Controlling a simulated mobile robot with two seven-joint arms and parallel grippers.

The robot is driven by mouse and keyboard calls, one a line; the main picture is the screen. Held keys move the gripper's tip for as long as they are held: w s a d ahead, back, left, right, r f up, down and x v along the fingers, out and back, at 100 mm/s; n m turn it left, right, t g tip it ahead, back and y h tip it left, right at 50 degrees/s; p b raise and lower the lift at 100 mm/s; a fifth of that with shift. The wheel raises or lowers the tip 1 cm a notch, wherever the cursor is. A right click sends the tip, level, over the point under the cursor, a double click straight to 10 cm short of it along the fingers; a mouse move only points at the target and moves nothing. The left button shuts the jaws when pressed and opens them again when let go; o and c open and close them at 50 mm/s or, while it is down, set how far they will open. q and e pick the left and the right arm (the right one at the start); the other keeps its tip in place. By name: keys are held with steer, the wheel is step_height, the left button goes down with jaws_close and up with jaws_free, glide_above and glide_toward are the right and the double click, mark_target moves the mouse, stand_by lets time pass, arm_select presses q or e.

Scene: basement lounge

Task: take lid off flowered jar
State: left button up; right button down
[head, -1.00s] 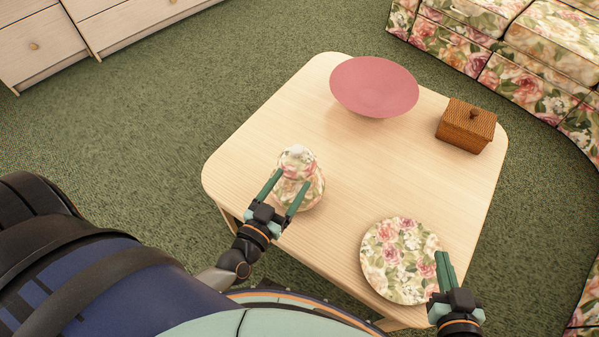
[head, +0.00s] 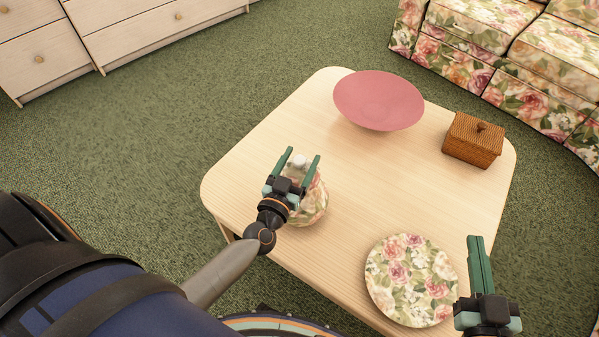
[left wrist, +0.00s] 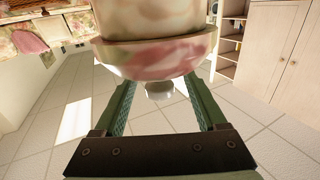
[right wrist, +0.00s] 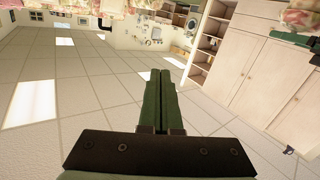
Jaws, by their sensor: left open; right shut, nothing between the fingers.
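The flowered jar (head: 313,208) stands upright near the left edge of the table. Its flowered lid (left wrist: 158,57) is on it, with a pale round knob (head: 299,161) on top. My left gripper (head: 302,157) is open, one finger on each side of the knob, and hides part of the lid and jar. The left wrist view shows the jar upside down, with the knob (left wrist: 159,90) between the spread fingers and no clear grip on it. My right gripper (head: 477,238) is shut and empty, beside the flowered plate at the table's near right.
The wooden table (head: 255,165) also holds a pink bowl (head: 378,98) at the back, a brown lidded box (head: 472,142) at the back right and a flowered plate (head: 410,280) at the front right. The middle of the table is clear. A floral sofa (head: 470,35) stands behind.

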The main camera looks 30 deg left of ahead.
arm_select(q)
steer(key=shift+w+a, duration=0.1)
steer(key=shift+w, duration=1.25)
arm_select(e)
step_height(320, 180, up, 3)
steer(key=shift+r+n+t+y, duration=0.1)
steer(key=shift+n+t+y, duration=0.2)
steer(key=shift+t, duration=0.2)
arm_select(q)
steer(key=shift+c, duration=0.2)
steer(key=shift+r, duration=0.1)
jaws_close()
